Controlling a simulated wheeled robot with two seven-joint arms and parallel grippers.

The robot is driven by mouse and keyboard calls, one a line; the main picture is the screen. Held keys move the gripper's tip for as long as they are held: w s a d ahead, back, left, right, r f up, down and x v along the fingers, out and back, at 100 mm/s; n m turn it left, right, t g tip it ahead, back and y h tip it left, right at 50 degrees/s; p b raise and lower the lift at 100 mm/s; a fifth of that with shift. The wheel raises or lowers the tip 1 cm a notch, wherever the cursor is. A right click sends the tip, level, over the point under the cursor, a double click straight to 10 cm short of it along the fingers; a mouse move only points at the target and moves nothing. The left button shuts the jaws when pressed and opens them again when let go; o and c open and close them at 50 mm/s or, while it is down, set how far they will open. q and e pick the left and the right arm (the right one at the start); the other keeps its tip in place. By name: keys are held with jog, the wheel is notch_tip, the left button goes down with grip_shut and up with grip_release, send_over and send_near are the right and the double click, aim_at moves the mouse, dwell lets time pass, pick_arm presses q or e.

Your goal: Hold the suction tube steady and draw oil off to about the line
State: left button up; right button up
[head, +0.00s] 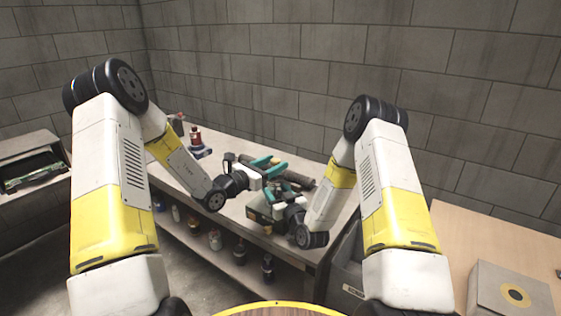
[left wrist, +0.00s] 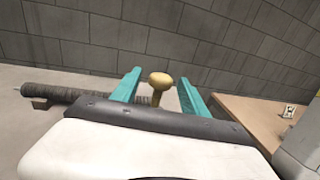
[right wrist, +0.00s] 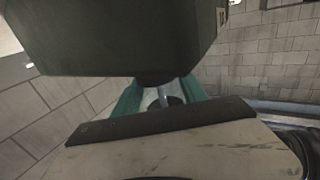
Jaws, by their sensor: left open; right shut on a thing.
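My left gripper (head: 271,166) is open above the bench. In the left wrist view a yellow rounded knob on a thin stem (left wrist: 160,78) stands between its two teal fingers (left wrist: 160,85), with gaps on both sides. My right gripper (head: 264,194) is lower and close to a dark green body (head: 257,218). In the right wrist view this dark green body (right wrist: 125,35) fills the top. A thin pale tube (right wrist: 163,96), apparently the suction tube, shows below it between the teal fingers, which are shut on it. I cannot make out oil or a line.
A dark ribbed cylinder (left wrist: 75,92) lies on the bench (head: 222,163) beside my left gripper. Red-topped items (head: 196,139) stand at its far left. Several bottles (head: 215,240) stand on the shelf below. A wooden table (head: 470,230) with a cardboard box (head: 495,292) is at right.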

aim_at(279, 159)
pick_arm(q)
jog(key=v, duration=0.8)
dwell(0.8)
jog(key=x, duration=1.2)
jog(key=shift+r, duration=0.3)
grip_shut()
dwell(0.9)
jog(key=shift+r, duration=0.1)
